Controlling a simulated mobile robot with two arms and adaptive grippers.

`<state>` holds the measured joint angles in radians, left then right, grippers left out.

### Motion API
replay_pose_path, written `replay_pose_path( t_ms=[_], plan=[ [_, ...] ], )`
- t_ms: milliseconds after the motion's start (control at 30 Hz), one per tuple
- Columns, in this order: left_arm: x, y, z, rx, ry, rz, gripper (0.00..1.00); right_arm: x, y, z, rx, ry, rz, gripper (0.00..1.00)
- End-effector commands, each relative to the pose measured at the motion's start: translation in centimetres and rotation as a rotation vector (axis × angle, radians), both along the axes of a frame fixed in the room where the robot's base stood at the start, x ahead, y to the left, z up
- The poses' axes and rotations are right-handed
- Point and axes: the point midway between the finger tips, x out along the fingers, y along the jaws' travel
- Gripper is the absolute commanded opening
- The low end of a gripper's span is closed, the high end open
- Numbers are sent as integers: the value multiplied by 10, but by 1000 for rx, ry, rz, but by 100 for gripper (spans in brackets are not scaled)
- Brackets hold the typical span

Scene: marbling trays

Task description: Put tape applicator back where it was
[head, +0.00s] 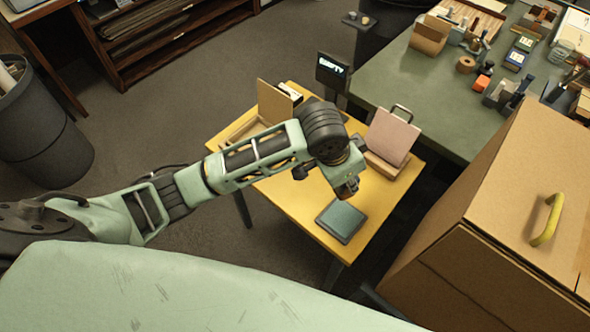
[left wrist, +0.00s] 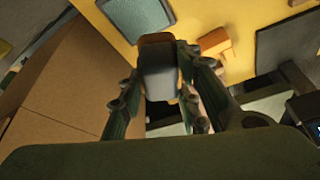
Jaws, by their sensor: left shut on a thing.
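My left gripper (left wrist: 160,85) is shut on a dark grey block with a brown end, which looks like the tape applicator (left wrist: 158,68). Its fingers lie along both sides of the block. In the head view the left gripper (head: 347,187) hangs over the right part of the yellow table (head: 290,205), just beyond a grey-blue pad (head: 341,221). The held thing is mostly hidden there by the gripper and wrist. The pad also shows in the left wrist view (left wrist: 138,14). My right gripper is in neither view.
Two open boxes, one with a tan lid (head: 275,102) and one with a pinkish lid (head: 392,136), stand on the yellow table. A post sign (head: 332,72) reads EMPTY. A green table (head: 405,90) holds several tools. A big cardboard box (head: 480,230) stands right.

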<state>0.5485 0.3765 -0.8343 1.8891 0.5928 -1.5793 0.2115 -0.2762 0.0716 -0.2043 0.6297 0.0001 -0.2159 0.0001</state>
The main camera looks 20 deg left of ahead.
Motion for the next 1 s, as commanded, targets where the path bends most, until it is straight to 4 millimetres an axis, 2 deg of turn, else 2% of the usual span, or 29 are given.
replay_pose_path(
  t_ms=[33, 100, 200, 367, 500, 700, 900, 1000],
  plan=[
    [0, 8, -4, 5, 2, 2, 6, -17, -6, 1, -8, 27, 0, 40],
    [3, 22, -12, 7, 3, 5, 6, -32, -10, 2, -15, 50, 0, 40],
    [9, 44, -26, 7, 5, 6, 6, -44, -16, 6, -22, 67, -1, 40],
    [19, 79, -47, 6, 3, 5, 6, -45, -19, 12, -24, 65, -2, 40],
    [25, 100, -61, 4, 2, 3, 6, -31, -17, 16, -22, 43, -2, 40],
    [28, 109, -72, 1, 2, 2, 6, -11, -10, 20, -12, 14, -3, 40],
    [28, 109, -100, 1, 3, 2, 6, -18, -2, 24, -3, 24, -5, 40],
    [28, 109, -107, 1, 0, 3, 6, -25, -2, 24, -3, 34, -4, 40]
  ],
)
